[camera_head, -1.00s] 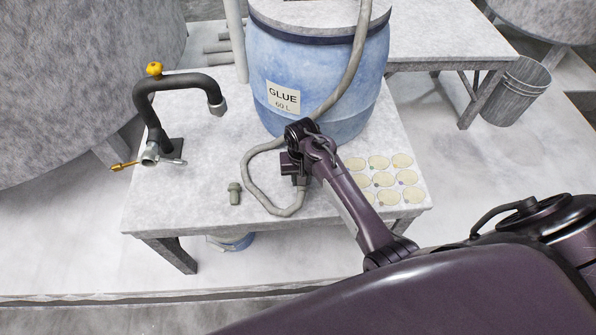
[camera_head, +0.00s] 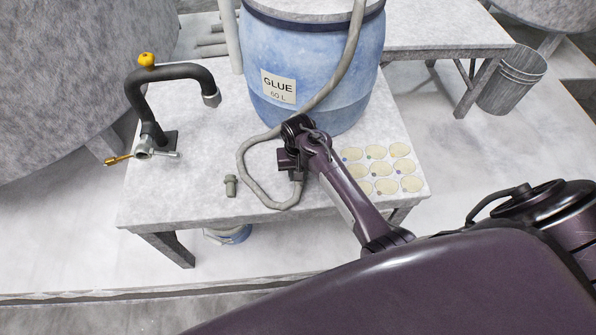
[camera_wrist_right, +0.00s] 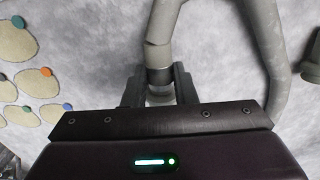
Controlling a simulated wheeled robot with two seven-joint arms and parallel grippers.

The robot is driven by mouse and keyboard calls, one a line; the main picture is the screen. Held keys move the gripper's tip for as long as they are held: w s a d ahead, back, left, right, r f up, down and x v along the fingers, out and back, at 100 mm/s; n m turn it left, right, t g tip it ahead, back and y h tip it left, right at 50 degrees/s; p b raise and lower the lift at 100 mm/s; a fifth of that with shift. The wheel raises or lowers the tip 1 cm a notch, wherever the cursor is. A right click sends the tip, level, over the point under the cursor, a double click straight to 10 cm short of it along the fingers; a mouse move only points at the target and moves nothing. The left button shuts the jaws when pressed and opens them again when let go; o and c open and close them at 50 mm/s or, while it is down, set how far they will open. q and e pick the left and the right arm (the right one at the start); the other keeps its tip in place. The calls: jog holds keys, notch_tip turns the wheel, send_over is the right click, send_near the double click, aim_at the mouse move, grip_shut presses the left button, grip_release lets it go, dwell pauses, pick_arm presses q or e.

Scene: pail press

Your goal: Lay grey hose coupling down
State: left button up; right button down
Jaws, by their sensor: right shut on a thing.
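My right gripper (camera_head: 294,174) is low over the table, near the front of the glue drum. In the right wrist view its two fingers (camera_wrist_right: 159,90) are shut on the grey hose coupling (camera_wrist_right: 160,76), a dark-banded piece at the end of the grey hose (camera_wrist_right: 160,25). In the head view the arm largely hides the coupling. The hose (camera_head: 246,174) runs down from the drum and loops over the tabletop to the gripper. I cannot tell whether the coupling touches the table. My left gripper is not in view.
A blue glue drum (camera_head: 310,75) stands at the table's back. A small grey fitting (camera_head: 231,186) stands left of the hose loop. A black bent pipe (camera_head: 178,75) with a yellow knob stands at left. Several cream discs (camera_head: 375,152) lie at right. The table (camera_head: 190,195) is clear at front left.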

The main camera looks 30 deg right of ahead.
jog(key=shift+f, duration=0.45)
jog(key=c, duration=1.1)
grip_release()
notch_tip(320, 180, up, 8)
jog(key=shift+f+b, duration=0.1)
jog(key=shift+b, duration=0.8)
